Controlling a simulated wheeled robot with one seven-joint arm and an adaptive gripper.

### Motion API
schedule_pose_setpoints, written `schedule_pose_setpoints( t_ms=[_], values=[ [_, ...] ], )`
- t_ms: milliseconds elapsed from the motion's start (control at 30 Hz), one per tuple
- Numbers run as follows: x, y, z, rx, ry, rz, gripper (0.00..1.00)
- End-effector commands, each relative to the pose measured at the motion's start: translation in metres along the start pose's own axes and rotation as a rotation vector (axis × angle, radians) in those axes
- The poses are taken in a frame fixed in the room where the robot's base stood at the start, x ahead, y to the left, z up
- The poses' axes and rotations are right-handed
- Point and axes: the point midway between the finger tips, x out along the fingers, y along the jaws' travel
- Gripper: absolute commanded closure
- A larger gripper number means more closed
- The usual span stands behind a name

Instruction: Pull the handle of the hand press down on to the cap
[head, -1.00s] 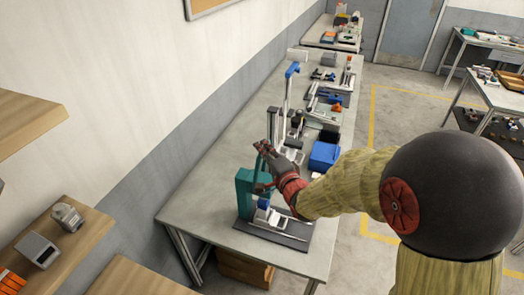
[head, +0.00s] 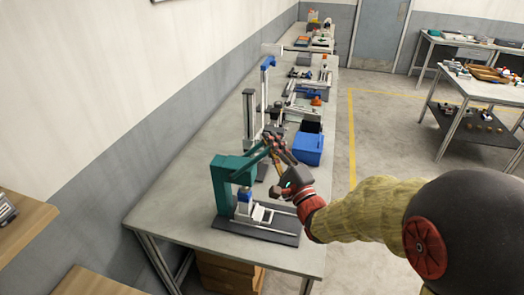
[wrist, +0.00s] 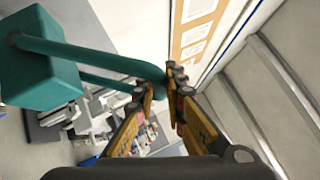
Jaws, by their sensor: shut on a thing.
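The teal hand press (head: 222,188) stands upright on a dark base plate at the near end of the long bench. Its teal handle (head: 253,155) slopes up and to the right from the press head, well above the plate. My gripper (head: 270,146) is at the handle's far end. In the wrist view the fingers (wrist: 162,88) are shut on the rounded end of the handle (wrist: 105,58), one on each side. A small blue piece (head: 244,194) sits under the press head; I cannot tell whether it is the cap.
A blue bin (head: 308,150) stands behind and right of the press. A blue-topped upright stand (head: 267,62) and several other tools fill the bench (head: 165,195) farther back. The bench's left front is bare. Wooden shelves (head: 25,222) are at the left.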

Motion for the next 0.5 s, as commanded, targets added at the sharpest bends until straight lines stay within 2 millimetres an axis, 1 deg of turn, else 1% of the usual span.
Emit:
schedule_pose_setpoints(
  t_ms=[33, 200, 500],
  values=[
    [-0.005, 0.008, -0.005, 0.017, 0.001, -0.015, 1.0],
    [-0.012, 0.011, -0.013, 0.067, 0.001, -0.063, 1.0],
    [-0.018, 0.013, -0.018, 0.112, 0.001, -0.106, 1.0]
  ],
)
